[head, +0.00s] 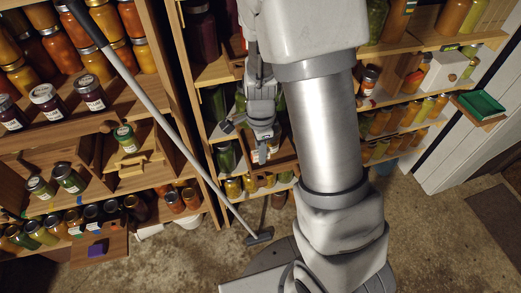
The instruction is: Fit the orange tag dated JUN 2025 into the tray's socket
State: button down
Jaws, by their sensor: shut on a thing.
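My gripper (262,157) points down in front of the middle shelf unit, at a wooden tray or box (286,163) on a lower shelf. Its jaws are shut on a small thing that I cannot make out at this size. I cannot pick out the orange tag or read any date. The tray's socket is not visible, and I cannot tell whether the jaws touch the wood. My arm hides part of the shelf to the right of the gripper.
A shelf unit with several jars (92,92) stands at left. A long-handled tool (165,125) leans diagonally across it to the floor. A green tray (482,104) sits by the white door at right. A purple block (97,249) lies on a low board. Concrete floor (440,230) is open at right.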

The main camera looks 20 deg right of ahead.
jog(key=b, duration=0.5)
send_over(261, 171)
jog(key=s, duration=0.2)
jog(key=shift+a+f, duration=0.2)
jog(key=shift+f, duration=1.35)
jog(key=shift+a+f, duration=0.15)
jog(key=shift+f, duration=1.4)
jog(key=shift+f+b, duration=0.8)
jog(key=shift+f, duration=0.85)
jog(key=c, duration=0.7)
grip_release()
jog(key=shift+w, duration=0.1)
jog(key=shift+r, duration=0.1)
notch_tip(261, 171, up, 17)
jog(key=p, duration=0.3)
jog(key=shift+r, duration=0.2)
